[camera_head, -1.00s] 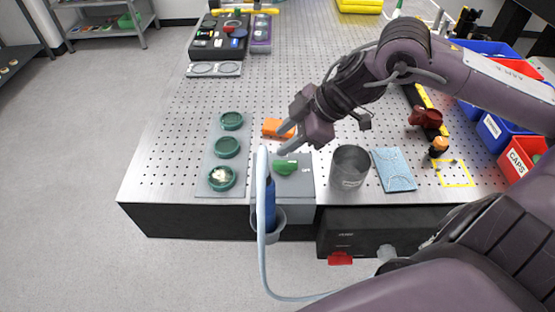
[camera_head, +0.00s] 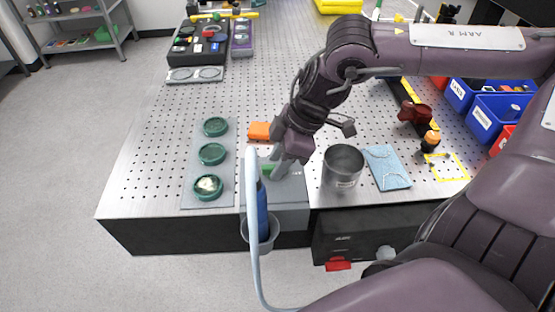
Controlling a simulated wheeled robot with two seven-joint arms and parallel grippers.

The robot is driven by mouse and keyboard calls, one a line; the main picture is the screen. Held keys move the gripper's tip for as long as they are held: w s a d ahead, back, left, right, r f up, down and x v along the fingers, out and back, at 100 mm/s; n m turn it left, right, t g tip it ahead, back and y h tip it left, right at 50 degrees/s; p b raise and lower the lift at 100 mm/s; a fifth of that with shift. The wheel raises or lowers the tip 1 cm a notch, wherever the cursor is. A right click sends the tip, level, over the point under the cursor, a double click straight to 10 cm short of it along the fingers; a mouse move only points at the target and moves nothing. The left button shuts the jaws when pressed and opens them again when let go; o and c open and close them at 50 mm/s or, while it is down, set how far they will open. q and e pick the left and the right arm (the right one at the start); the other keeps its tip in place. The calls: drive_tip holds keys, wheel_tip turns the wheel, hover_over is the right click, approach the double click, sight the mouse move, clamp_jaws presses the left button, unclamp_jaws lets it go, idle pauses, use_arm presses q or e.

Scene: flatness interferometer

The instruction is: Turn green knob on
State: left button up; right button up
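The green knob (camera_head: 267,171) is on a grey plate (camera_head: 288,192) near the front edge of the perforated table. Only small parts of the knob show, because my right gripper (camera_head: 281,168) is in front of it. The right gripper points down at the knob, with a finger over its middle. Whether the fingers touch or grip the knob is hidden. My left gripper is not in view.
A blue cylinder in a holder (camera_head: 263,215) with a pale hose stands just in front of the plate. A metal cup (camera_head: 343,168) is close on the right, an orange block (camera_head: 259,131) behind, and green round dishes (camera_head: 212,153) on the left.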

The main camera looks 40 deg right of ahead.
drive_tip(key=shift+a+f, duration=0.1)
drive_tip(key=shift+f, duration=0.1)
clamp_jaws()
